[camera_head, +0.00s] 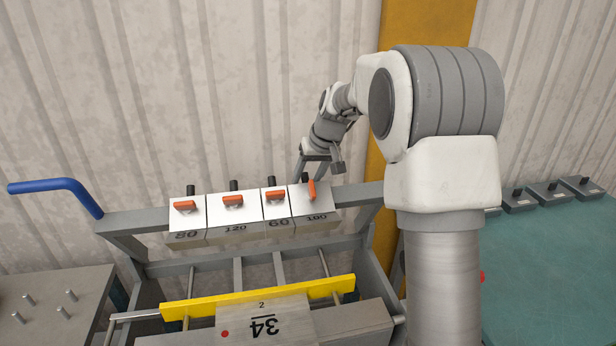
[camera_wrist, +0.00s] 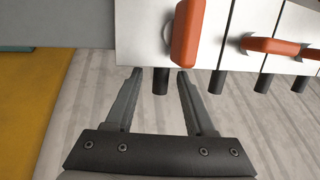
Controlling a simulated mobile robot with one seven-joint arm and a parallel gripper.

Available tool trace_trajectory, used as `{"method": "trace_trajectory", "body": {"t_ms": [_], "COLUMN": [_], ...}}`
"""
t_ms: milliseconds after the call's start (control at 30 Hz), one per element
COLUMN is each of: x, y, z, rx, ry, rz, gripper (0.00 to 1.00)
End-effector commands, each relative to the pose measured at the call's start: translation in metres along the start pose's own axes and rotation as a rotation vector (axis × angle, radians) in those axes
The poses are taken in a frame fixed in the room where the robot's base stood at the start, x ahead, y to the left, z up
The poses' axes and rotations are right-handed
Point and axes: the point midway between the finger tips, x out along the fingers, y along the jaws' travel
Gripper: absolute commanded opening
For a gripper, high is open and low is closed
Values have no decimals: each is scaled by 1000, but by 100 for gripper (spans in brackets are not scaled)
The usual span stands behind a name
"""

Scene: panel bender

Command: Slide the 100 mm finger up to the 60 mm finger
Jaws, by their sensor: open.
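The 100 mm finger (camera_head: 312,205) is the rightmost white block on the grey beam in the head view. Its orange lever (camera_head: 312,189) stands up, unlike the flat levers beside it. The 60 mm finger (camera_head: 276,212) is directly to its left; I cannot tell whether they touch. My gripper (camera_head: 318,180) is behind the 100 mm finger, pointing down. In the wrist view, my gripper (camera_wrist: 158,76) is open, its fingertips on either side of the 100 mm finger's black peg (camera_wrist: 160,81). Contact with the peg is not clear.
The 120 mm finger (camera_head: 234,213) and 80 mm finger (camera_head: 186,215) stand further left on the beam (camera_head: 150,220). A blue handle (camera_head: 55,186) sticks out at left. A yellow bar (camera_head: 258,297) lies in front. Bare beam shows right of the 100 mm finger.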

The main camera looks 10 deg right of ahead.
Motion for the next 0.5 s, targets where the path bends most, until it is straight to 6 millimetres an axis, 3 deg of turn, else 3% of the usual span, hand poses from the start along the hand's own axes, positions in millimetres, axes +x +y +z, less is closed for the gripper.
{"method": "trace_trajectory", "body": {"t_ms": [133, 267, 500], "x": [-4, -20, -77], "y": [0, 0, 1], "z": [0, -1, -1], "rx": [0, -1, -1], "ry": [1, 4, 6], "rz": [0, 1, 2], "gripper": [55, 55, 55]}}
